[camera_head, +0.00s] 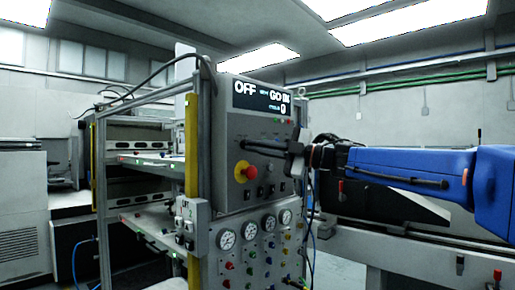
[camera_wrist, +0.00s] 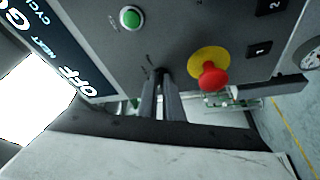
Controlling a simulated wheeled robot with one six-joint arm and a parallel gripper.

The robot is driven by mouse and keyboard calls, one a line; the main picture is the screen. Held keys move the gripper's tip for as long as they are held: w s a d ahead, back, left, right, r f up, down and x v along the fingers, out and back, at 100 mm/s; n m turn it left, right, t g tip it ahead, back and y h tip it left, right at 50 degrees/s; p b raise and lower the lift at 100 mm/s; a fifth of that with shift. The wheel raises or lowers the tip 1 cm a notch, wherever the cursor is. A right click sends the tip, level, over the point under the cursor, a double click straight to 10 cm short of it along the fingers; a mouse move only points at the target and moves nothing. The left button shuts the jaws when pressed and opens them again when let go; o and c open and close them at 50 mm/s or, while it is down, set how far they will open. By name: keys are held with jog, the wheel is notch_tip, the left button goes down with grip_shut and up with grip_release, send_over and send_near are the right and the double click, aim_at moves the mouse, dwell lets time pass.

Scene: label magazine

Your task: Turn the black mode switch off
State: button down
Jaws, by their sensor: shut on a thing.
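The grey control panel (camera_head: 235,190) stands upright in the middle of the head view. My gripper (camera_head: 250,143) reaches it from the right, with its fingertips at the panel face below the display. In the wrist view my gripper (camera_wrist: 161,78) has its two fingers close together at the panel, shut on the black mode switch. The switch itself is almost wholly hidden by the fingertips, so its angle cannot be told. The display (camera_head: 262,98) reads OFF in large letters, with "GO IN" and a cycle count of 0 beside it.
A red emergency button on a yellow base (camera_wrist: 209,74) sits close beside my fingers. A green button (camera_wrist: 131,17) is on the other side. Black numbered switches (camera_wrist: 259,49) and pressure gauges (camera_head: 226,239) lie further off. A yellow post (camera_head: 192,150) stands left of the panel.

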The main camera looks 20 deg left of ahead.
jog(key=shift+w+r, duration=0.1)
jog(key=shift+r, duration=0.15)
dwell(0.3)
jog(key=c, duration=1.9)
grip_release()
jog(key=shift+f, duration=0.1)
jog(key=shift+a+f, duration=0.1)
jog(key=shift+f, duration=0.05)
jog(key=shift+a+f, duration=0.1)
jog(key=d, duration=0.5)
jog(key=d+f, duration=0.1)
jog(key=d, duration=0.5)
jog(key=d+f, duration=0.1)
jog(key=d, duration=0.5)
jog(key=shift+s+d+f, duration=0.15)
jog(key=shift+s+f, duration=0.05)
